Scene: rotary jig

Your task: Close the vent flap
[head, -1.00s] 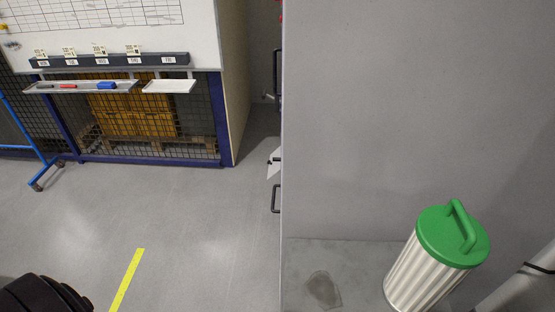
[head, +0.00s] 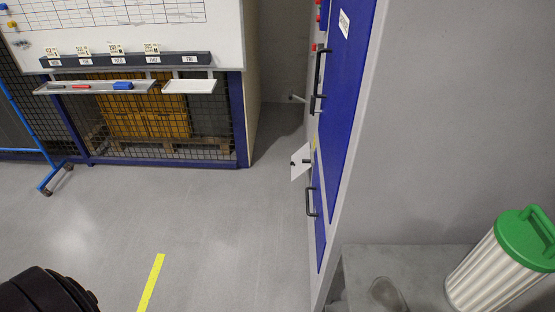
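A tall grey cabinet (head: 440,120) stands on the right with its blue front (head: 346,95) seen at a steep angle. A small white plate (head: 301,161) with dark knobs sticks out from this front between the upper and lower black handles. It may be the vent flap, standing open, but the slant hides its hinge and opening. No gripper is in view. A black rounded part at the bottom left corner seems to be mine.
A green-lidded ribbed metal canister (head: 500,265) stands at the lower right on a grey surface. A whiteboard (head: 130,25) and mesh cage (head: 160,120) stand at the back left. The floor (head: 220,230) before the cabinet is clear, with a yellow stripe (head: 151,282).

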